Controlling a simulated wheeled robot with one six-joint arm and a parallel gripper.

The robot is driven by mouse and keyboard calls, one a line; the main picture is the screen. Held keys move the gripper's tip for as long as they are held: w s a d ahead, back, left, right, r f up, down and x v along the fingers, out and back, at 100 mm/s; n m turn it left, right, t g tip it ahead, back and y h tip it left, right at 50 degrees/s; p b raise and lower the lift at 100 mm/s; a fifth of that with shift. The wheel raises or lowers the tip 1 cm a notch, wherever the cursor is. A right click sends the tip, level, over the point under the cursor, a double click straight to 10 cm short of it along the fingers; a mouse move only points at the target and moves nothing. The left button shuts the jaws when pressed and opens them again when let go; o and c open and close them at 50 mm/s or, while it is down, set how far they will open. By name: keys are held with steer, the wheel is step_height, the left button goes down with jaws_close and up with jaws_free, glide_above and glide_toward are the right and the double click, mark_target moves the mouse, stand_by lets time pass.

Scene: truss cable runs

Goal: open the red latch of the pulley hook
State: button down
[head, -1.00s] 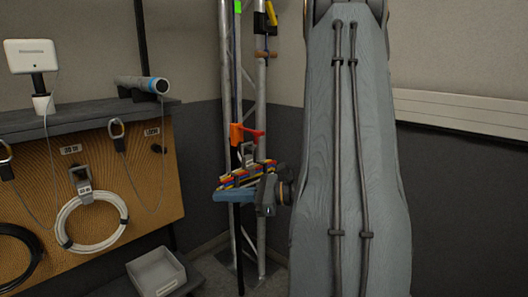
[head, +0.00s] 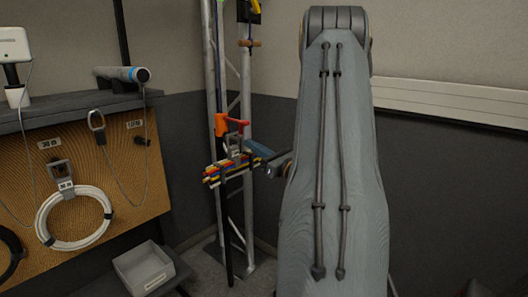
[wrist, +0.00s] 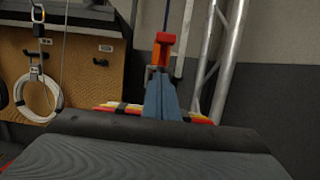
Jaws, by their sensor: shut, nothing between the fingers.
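The red latch (head: 238,121) of the pulley hook sits against the truss, beside an orange part (head: 221,119). In the wrist view the red-orange latch (wrist: 164,41) stands just beyond my fingertips. Below it is a grey metal piece (head: 233,142), partly hidden. My gripper (head: 250,146) is shut and empty, slightly below and to the right of the latch. In the wrist view its blue-grey fingers (wrist: 161,78) point toward the latch and hide what lies behind them. Whether they touch anything cannot be told.
A bundle of coloured cables (head: 217,175) crosses the truss (head: 246,100) just below the hook. At left are a wooden panel (head: 150,190) with a coiled white cable (head: 42,228), and a grey bin (head: 145,268) below.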

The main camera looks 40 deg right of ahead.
mark_target(242, 127)
steer(key=shift+w+r+p, duration=0.2)
steer(key=shift+r+p, duration=0.1)
steer(key=shift+r, duration=0.75)
steer(key=shift+w+r+p, duration=0.15)
steer(key=shift+r+p, duration=0.15)
steer(key=shift+r, duration=0.75)
steer(key=shift+r, duration=0.1)
